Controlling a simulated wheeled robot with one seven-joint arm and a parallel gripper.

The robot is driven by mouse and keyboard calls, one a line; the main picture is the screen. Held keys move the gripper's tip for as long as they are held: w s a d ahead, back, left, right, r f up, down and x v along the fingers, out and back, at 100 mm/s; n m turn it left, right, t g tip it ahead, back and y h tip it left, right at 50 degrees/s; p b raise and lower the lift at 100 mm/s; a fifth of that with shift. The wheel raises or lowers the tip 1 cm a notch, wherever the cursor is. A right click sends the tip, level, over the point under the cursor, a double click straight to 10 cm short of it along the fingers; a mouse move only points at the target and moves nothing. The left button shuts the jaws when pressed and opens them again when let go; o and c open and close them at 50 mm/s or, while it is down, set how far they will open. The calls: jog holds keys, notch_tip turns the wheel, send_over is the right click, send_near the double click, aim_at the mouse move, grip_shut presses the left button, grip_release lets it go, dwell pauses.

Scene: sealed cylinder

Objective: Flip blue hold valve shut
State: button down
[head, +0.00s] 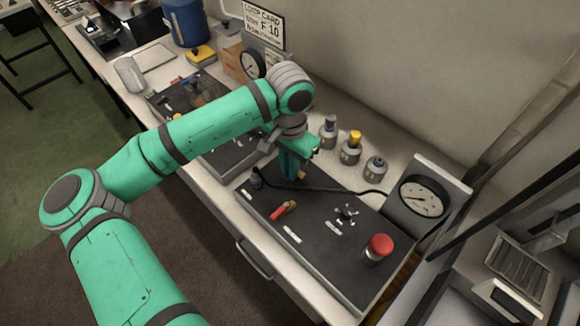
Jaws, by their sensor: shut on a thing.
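My gripper (298,172) points down at the far left part of the dark control panel (315,262) in the head view. It is shut on what appears to be the blue hold valve (290,178), of which only a small blue part shows. The hand and fingers hide most of the valve, so its handle angle cannot be told. A small brass-coloured part shows beside the fingers. A red-handled valve (284,210) sits on the same panel, nearer the front edge.
A red mushroom button (380,246), a small black star knob (346,214) and a black hose (340,190) are on the panel. A gauge (424,196) stands at right. Several small bottles (351,148) stand behind. A second panel (232,150) lies left, partly under my arm.

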jog(key=shift+w+a+m, duration=0.1)
jog(key=shift+w+m, duration=0.05)
jog(key=shift+m, duration=0.35)
jog(key=c, duration=1.8)
grip_release()
jog(key=shift+r, duration=0.1)
notch_tip(320, 180, up, 11)
jog(key=shift+f, duration=0.2)
